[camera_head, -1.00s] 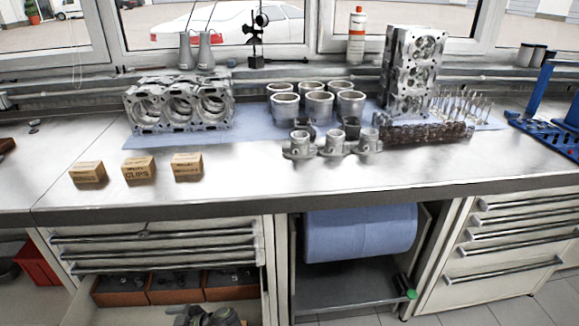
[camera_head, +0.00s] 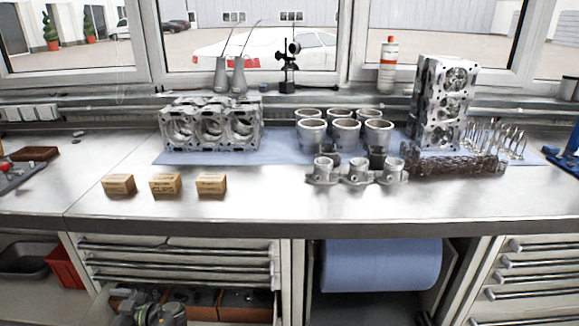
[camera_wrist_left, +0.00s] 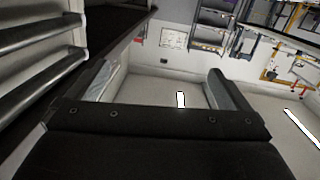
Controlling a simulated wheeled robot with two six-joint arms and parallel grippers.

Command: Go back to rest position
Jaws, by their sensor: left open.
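My left gripper (camera_wrist_left: 163,85) shows in the left wrist view with its two dark fingers spread wide apart and nothing between them. Past the fingers are a pale wall and floor, so it points away from the worktop. A part of my arm shows at the bottom edge of the head view, low in front of the open drawer with cardboard-brown bins (camera_head: 245,304). My right gripper is not in either view.
The workbench (camera_head: 270,205) holds several engine parts, including an engine block (camera_head: 210,128), cylinder liners (camera_head: 345,132) and a cylinder head (camera_head: 440,105). Three small boxes (camera_head: 165,184) stand near the front left. In the wrist view, drawer handles (camera_wrist_left: 40,80) are close on the left.

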